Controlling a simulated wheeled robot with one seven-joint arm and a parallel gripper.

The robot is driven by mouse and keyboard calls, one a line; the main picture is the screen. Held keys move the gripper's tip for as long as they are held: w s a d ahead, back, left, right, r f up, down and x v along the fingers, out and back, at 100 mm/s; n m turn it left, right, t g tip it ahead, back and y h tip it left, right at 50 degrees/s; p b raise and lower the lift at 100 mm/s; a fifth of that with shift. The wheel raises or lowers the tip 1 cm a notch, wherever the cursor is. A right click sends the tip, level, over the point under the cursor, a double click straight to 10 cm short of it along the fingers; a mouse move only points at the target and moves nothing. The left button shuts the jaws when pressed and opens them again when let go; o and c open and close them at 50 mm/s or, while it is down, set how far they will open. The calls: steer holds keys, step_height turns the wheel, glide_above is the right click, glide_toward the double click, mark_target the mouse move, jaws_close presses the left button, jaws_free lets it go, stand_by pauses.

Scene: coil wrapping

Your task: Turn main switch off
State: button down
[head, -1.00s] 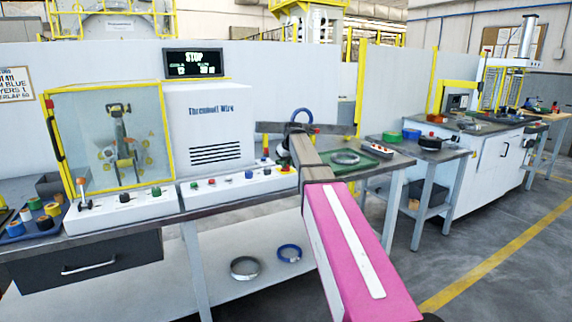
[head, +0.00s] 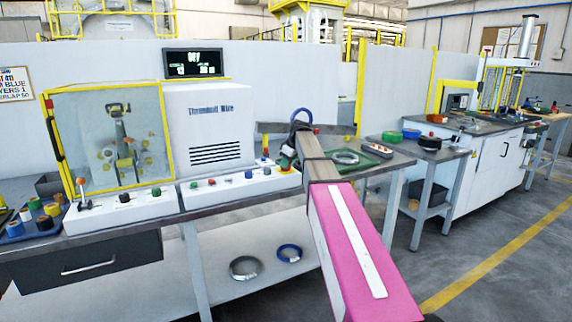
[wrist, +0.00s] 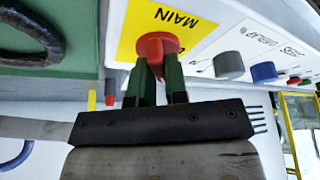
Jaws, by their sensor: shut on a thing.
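The main switch is a red rotary knob (wrist: 155,43) on a yellow plate (wrist: 186,22) marked MAIN in the wrist view. My gripper (wrist: 158,82) has its two green fingers closed on the knob's grip, one on each side. In the head view my gripper (head: 288,157) is at the right end of the white control panel (head: 225,188), and my arm partly hides the switch.
Grey and blue knobs (wrist: 229,65) sit beside the switch on the panel. A green tray (head: 366,160) with a metal ring lies just right of my gripper. The lower shelf holds two coils.

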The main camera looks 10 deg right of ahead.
steer(key=n+g, duration=0.1)
steer(key=n, duration=0.1)
steer(key=n+g+y, duration=0.1)
steer(key=n, duration=0.2)
steer(key=shift+w+n, duration=0.15)
steer(key=shift+n, duration=0.15)
steer(key=n+g, duration=0.2)
steer(key=n, duration=0.3)
steer(key=shift+n, duration=0.4)
steer(key=shift+d, duration=0.1)
steer(key=c, duration=1.1)
jaws_free()
steer(key=shift+c, duration=0.2)
steer(key=shift+r, duration=0.1)
steer(key=v, duration=1)
steer(key=shift+w+r, duration=0.2)
steer(key=shift+r, duration=0.1)
